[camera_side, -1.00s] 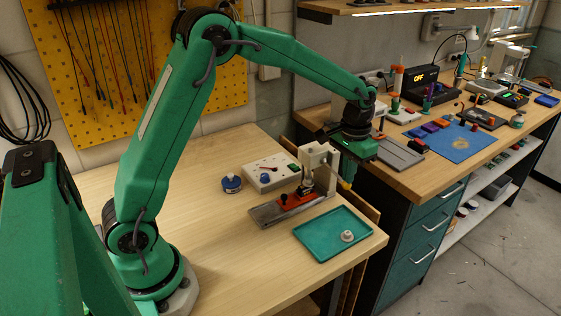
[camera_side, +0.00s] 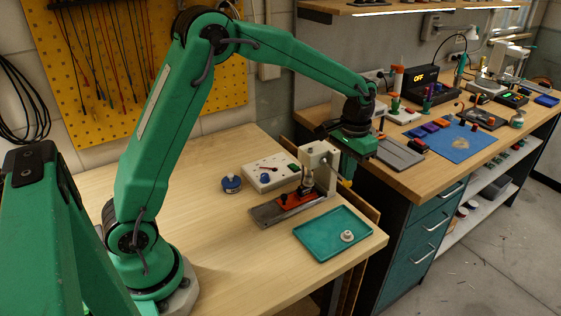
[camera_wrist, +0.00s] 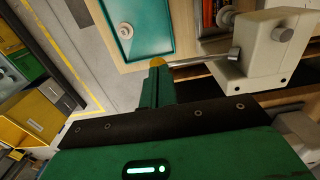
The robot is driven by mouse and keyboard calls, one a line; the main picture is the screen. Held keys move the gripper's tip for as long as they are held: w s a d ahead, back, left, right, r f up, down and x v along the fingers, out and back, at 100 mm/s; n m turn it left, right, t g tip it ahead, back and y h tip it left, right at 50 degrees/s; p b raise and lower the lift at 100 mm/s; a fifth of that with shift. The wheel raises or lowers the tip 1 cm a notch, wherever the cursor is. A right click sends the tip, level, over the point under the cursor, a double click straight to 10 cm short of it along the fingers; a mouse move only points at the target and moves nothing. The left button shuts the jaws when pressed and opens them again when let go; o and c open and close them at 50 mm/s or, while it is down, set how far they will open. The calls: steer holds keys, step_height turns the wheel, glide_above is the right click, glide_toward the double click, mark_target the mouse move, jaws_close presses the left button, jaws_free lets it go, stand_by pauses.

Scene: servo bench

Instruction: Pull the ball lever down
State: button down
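The lever press (camera_side: 317,158) stands on the light wooden bench, a pale upright block at the end of a grey rail. In the wrist view its body (camera_wrist: 268,50) is at the upper right. A thin metal lever rod (camera_wrist: 205,61) runs left from it to the yellow tip of my gripper (camera_wrist: 157,63). The ball is not clear there; I cannot tell if the tip touches it or hides it. In the side view my gripper (camera_side: 347,181) points down just right of the press. Its fingers show as one narrow block, so their opening is unclear.
A teal tray (camera_side: 323,239) with a small pale round part is in front of the press. A white switch box (camera_side: 266,178) and a blue-topped round item (camera_side: 231,184) are behind left. A second bench with a blue mat (camera_side: 458,141) stands at right.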

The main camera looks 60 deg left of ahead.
step_height(320, 180, up, 10)
steer(key=a, duration=0.1)
stand_by(1.6)
steer(key=shift+a+f, duration=0.1)
steer(key=s+r+t, duration=0.1)
steer(key=s+r, duration=0.2)
steer(key=s, duration=0.4)
steer(key=s+r+t, duration=0.2)
steer(key=s+r, duration=0.1)
steer(key=s, duration=0.3)
steer(key=s+f+t, duration=0.1)
steer(key=s+f, duration=0.1)
steer(key=s, duration=0.4)
steer(key=s+a+f+t, duration=0.1)
steer(key=s+f, duration=0.1)
steer(key=s, duration=0.5)
steer(key=shift+s+a+f+t, duration=0.2)
steer(key=shift+a+f+t, duration=0.05)
steer(key=shift+t, duration=0.05)
